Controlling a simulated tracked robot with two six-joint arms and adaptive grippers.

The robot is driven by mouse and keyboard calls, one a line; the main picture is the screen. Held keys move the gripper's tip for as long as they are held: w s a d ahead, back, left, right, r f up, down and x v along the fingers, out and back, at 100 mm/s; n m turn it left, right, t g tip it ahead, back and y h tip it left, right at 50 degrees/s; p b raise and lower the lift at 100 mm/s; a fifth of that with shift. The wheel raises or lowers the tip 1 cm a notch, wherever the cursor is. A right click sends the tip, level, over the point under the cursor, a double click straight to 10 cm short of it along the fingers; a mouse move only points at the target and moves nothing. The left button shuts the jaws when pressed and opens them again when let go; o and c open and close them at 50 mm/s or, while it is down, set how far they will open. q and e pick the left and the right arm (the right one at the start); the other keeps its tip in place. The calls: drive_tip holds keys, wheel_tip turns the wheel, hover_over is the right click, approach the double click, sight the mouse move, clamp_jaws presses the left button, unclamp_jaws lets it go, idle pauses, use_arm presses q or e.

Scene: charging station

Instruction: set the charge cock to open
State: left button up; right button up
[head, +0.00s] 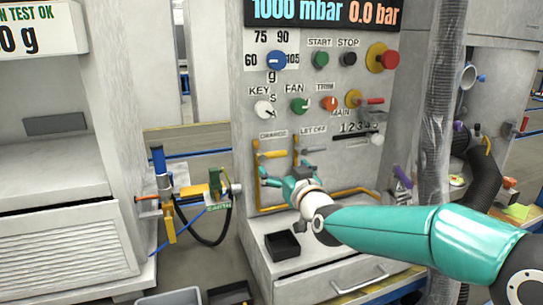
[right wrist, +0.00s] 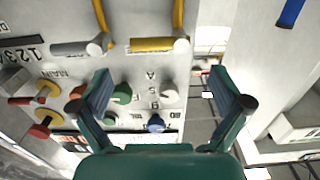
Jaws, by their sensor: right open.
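The charge cock (head: 272,154) is on the front panel under the CHARGE label (head: 272,135). Its yellow handle lies across, roughly horizontal, and it also shows in the right wrist view (right wrist: 158,44). To its right is the let-off cock with a grey handle (head: 315,150), also level, seen in the right wrist view (right wrist: 78,48). My right gripper (head: 284,171) is open and empty, just below and in front of the charge cock. In the right wrist view its fingers (right wrist: 158,86) are spread wide, with the yellow handle beyond them, apart. My left gripper is not in view.
Yellow pipes (head: 345,193) run below the cocks. Knobs and a red button (head: 389,59) sit above. A black bin (head: 282,245) stands on the ledge below. A ribbed hose (head: 440,110) hangs at right. A blue-handled coupling (head: 159,160) stands at left.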

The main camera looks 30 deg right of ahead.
sight(273, 157)
drive_tip(key=x, duration=0.8)
drive_tip(key=shift+w+d+p, duration=0.1)
drive_tip(key=shift+w+p, duration=0.2)
drive_tip(key=c, duration=1.5)
